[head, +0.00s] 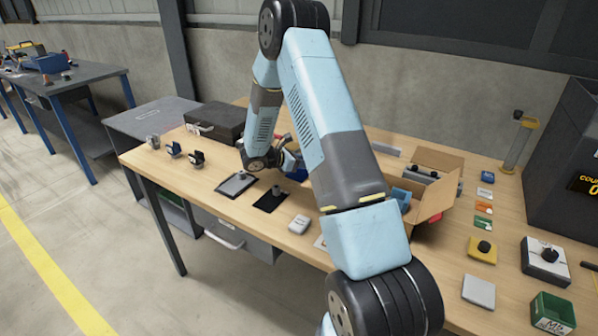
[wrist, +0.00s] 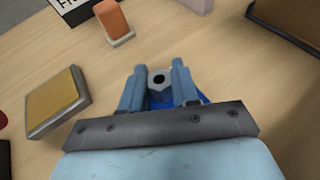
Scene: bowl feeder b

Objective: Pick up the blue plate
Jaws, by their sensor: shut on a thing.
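The blue plate (wrist: 160,101) shows as a dark blue surface below my fingers in the wrist view, with a grey knob (wrist: 158,78) with a dark hole standing on it. My gripper (wrist: 157,82) is shut on this knob, one finger on each side. Much of the plate is hidden by the fingers and the gripper body. In the head view a blue piece of the plate (head: 298,174) shows by my gripper (head: 291,160), partly covered by my arm. I cannot tell whether it touches the table.
In the wrist view a yellow-topped grey block (wrist: 58,102) lies left and an orange piece on a grey base (wrist: 115,24) lies ahead. In the head view an open cardboard box (head: 436,162) stands right of my arm, and a black case (head: 215,121) at back left.

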